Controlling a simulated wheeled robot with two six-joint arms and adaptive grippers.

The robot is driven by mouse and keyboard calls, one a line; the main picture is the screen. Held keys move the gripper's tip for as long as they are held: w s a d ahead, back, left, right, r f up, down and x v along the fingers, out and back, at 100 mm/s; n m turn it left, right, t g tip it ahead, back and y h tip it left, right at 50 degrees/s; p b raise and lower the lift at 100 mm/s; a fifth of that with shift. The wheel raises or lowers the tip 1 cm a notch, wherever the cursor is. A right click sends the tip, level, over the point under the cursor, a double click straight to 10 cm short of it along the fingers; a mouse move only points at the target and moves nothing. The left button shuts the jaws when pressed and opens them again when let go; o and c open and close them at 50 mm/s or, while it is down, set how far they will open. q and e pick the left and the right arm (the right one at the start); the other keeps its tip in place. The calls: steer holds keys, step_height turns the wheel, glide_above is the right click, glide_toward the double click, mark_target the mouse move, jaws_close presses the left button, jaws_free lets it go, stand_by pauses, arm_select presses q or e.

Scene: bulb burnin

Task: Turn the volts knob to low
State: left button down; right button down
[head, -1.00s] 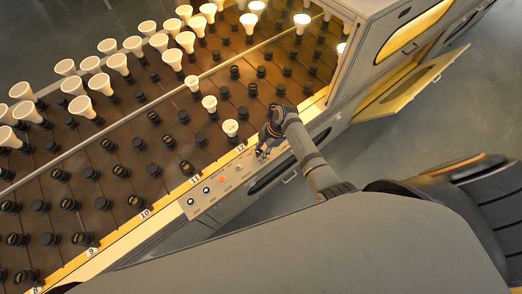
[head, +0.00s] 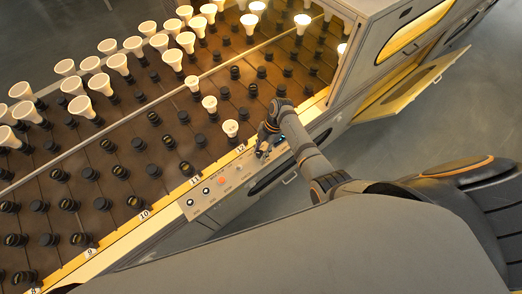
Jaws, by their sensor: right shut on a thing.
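The control panel (head: 208,200) is a pale strip on the near side of the bench, below the row labels 11 and 12. It carries several small black knobs and a reddish round button (head: 222,183). My right gripper (head: 262,154) is at the panel's right end, fingers pointing down at it. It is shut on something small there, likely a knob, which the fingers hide. The knob's setting and label are too small to read. My left gripper is not in view.
The bench (head: 120,219) holds rows of black sockets, several with white bulbs (head: 117,62), some lit. A grey cabinet with an open yellow-lined door (head: 405,90) stands at the right. Bare floor lies beyond it.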

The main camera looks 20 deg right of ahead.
steer(key=c, duration=1)
jaws_free()
steer(key=shift+d+r, duration=0.1)
steer(key=shift+r, duration=0.1)
steer(key=v, duration=1.1)
steer(key=shift+d+r, duration=0.1)
steer(key=shift+r, duration=0.15)
